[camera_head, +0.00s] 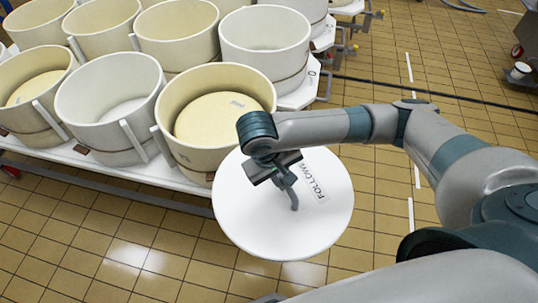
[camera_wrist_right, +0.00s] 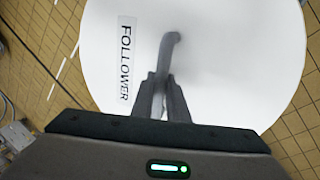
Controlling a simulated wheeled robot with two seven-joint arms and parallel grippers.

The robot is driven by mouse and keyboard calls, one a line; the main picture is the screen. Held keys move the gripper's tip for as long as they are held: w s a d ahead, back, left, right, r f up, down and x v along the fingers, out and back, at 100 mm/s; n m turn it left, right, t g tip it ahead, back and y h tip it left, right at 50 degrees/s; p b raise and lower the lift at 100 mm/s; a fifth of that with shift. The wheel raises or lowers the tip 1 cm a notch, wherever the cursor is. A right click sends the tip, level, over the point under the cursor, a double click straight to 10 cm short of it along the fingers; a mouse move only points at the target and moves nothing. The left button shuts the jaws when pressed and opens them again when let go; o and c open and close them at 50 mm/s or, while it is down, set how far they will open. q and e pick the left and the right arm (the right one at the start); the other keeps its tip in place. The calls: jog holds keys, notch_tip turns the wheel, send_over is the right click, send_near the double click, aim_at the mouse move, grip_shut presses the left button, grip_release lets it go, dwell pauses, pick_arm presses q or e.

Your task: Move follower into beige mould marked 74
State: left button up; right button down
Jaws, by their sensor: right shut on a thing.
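The follower (camera_head: 320,225) is a round white disc with a grey bent handle and the label FOLLOWER. It also fills much of the right wrist view (camera_wrist_right: 230,60). My right gripper (camera_head: 283,180) is shut on the handle, and its fingers clasp it in the right wrist view (camera_wrist_right: 162,92). The disc hangs above the floor, in front and to the right of the nearest beige mould (camera_head: 170,125), overlapping its lower right side in the picture. That mould is open and has a yellowish filling. I cannot read a 74 on any mould. My left gripper is not in view.
More moulds stand in rows at the left and back, including a white one (camera_head: 72,100) beside the nearest beige mould and another white one (camera_head: 266,50) behind it. They stand on a low white table (camera_head: 150,172). The tiled floor (camera_head: 60,225) in front is clear.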

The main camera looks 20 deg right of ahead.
jog(key=shift+s+d+f+m+b, duration=0.2)
jog(key=shift+s+f+b, duration=0.15)
jog(key=shift+f+b, duration=0.3)
jog(key=shift+s+d+f+m+b, duration=0.2)
jog(key=shift+s+f+b, duration=0.2)
jog(key=shift+f, duration=0.3)
jog(key=shift+d, duration=0.15)
